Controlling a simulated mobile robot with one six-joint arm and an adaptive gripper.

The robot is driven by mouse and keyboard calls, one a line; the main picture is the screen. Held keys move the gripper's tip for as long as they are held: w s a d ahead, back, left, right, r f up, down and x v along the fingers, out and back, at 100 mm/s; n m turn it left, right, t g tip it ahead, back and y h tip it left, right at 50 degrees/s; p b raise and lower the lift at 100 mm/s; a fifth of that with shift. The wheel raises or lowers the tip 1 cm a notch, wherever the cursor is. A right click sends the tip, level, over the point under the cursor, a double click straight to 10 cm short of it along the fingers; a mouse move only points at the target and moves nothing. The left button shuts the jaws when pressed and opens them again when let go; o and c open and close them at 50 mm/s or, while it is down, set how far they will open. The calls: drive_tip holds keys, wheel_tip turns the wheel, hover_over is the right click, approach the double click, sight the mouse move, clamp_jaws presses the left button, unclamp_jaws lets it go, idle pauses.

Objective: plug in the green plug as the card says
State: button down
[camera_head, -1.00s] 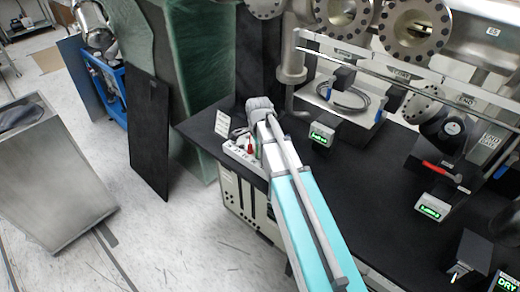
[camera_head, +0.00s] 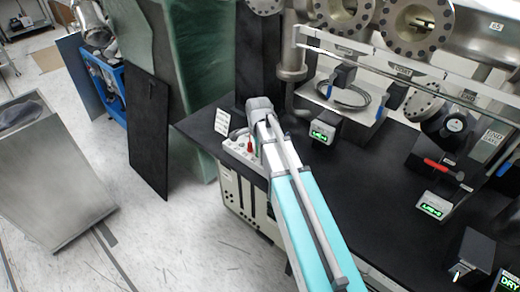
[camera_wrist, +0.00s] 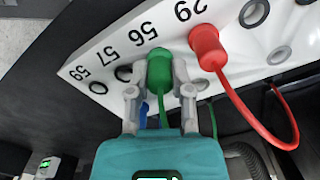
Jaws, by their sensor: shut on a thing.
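The green plug (camera_wrist: 159,72) is between the two fingers of my gripper (camera_wrist: 158,92), which is shut on it. Its front end is at the white socket panel (camera_wrist: 112,52), by the label 56. I cannot tell how deep it sits. A green cable runs back from it. In the head view the panel (camera_head: 236,163) is at the table's left corner, and my wrist partly covers it. The white card (camera_head: 222,121) stands behind the panel; its writing is too small to read.
A red plug (camera_wrist: 207,45) with a looping red cable sits by the label 29, right of the green plug. Dark holes show by 57 and 59. A blue cable (camera_wrist: 143,113) hangs close to my left finger. Pipes and small display boxes (camera_head: 323,131) stand on the black table.

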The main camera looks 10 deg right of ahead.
drive_tip(key=shift+f, duration=0.1)
drive_tip(key=shift+c, duration=2.2)
unclamp_jaws()
